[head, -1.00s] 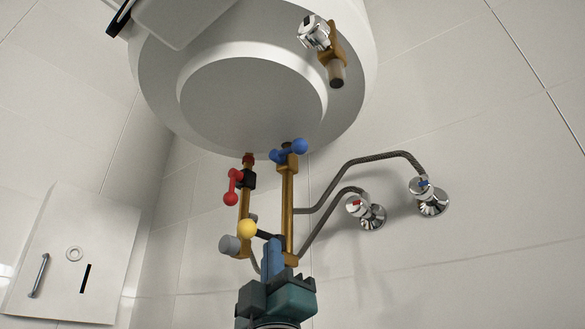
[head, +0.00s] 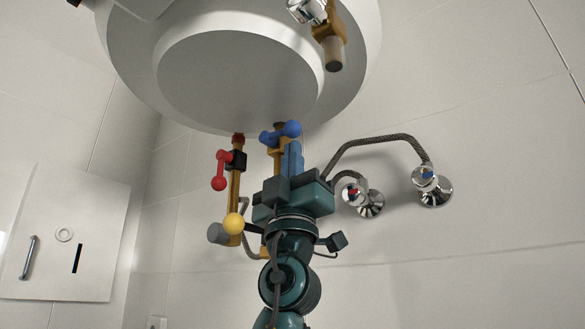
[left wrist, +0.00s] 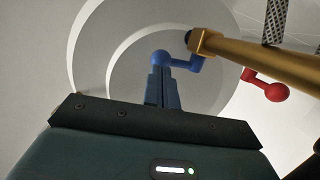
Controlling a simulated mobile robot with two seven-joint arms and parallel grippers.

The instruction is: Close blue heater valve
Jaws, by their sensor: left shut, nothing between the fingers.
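The blue heater valve (head: 281,132) is a blue handle with rounded ends on a brass pipe under the white heater (head: 225,75). In the left wrist view the blue valve (left wrist: 178,62) sits just beyond the fingertips. My left gripper (head: 292,145) points up, with its blue fingers shut and empty right below the valve handle. In the left wrist view the shut fingers (left wrist: 158,72) reach the handle's edge; I cannot tell whether they touch it. My right gripper is not in view.
Braided hoses lead right to two chrome wall taps (head: 352,194) (head: 424,178). A white panel (head: 65,235) is on the left wall.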

